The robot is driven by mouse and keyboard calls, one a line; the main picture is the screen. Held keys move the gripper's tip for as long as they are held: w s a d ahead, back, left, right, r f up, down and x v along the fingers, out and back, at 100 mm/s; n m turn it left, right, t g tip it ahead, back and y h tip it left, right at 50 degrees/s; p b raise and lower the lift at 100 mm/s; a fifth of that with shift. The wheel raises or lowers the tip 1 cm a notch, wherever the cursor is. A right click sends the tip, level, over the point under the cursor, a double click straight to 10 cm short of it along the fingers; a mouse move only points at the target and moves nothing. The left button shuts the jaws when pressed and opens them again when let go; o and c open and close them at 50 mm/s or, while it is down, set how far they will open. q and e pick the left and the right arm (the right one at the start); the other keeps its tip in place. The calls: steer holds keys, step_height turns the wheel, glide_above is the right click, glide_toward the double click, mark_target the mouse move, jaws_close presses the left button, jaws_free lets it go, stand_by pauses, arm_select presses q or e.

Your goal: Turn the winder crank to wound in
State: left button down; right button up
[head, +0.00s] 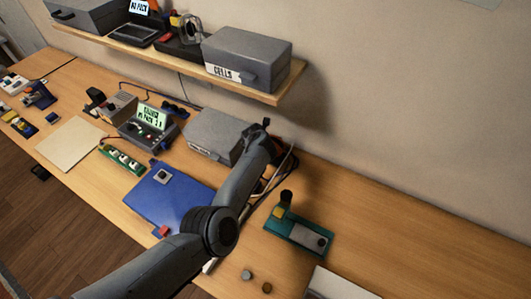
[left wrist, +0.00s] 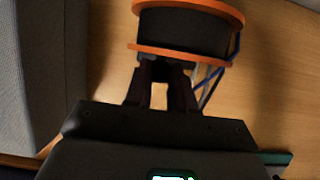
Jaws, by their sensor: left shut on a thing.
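The winder's spool (left wrist: 185,32), black between two orange rims, fills the top middle of the left wrist view. My left gripper (left wrist: 162,75) is at the spool's near lower edge, with its dark fingers closed on a small dark piece, apparently the crank. The crank is mostly hidden between the fingers, so its angle cannot be told. A blue wire (left wrist: 222,72) runs beside the spool on the right. In the head view my left arm covers most of the winder and the grip. My right gripper is in neither view.
A grey box (head: 218,135) stands close to the left of my forearm. A blue mat (head: 170,195) lies left, and a teal board (head: 290,238) lies right. Dark cables (head: 286,172) lie by the wall. A shelf (head: 285,88) overhangs the back. The bench's right side is mostly clear.

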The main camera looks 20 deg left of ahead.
arm_select(q)
steer(key=shift+y, duration=0.4)
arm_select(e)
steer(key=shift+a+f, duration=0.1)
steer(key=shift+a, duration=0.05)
arm_select(q)
steer(key=c, duration=1)
jaws_free()
steer(key=shift+o, duration=0.2)
steer(key=shift+r, duration=0.1)
steer(key=shift+s+d+r, duration=0.1)
steer(key=shift+s+r, duration=0.05)
steer(key=shift+r, duration=0.35)
steer(key=p+v, duration=0.3)
steer(key=v, duration=0.6)
steer(key=shift+s+r, duration=0.25)
steer(key=shift+r, duration=0.05)
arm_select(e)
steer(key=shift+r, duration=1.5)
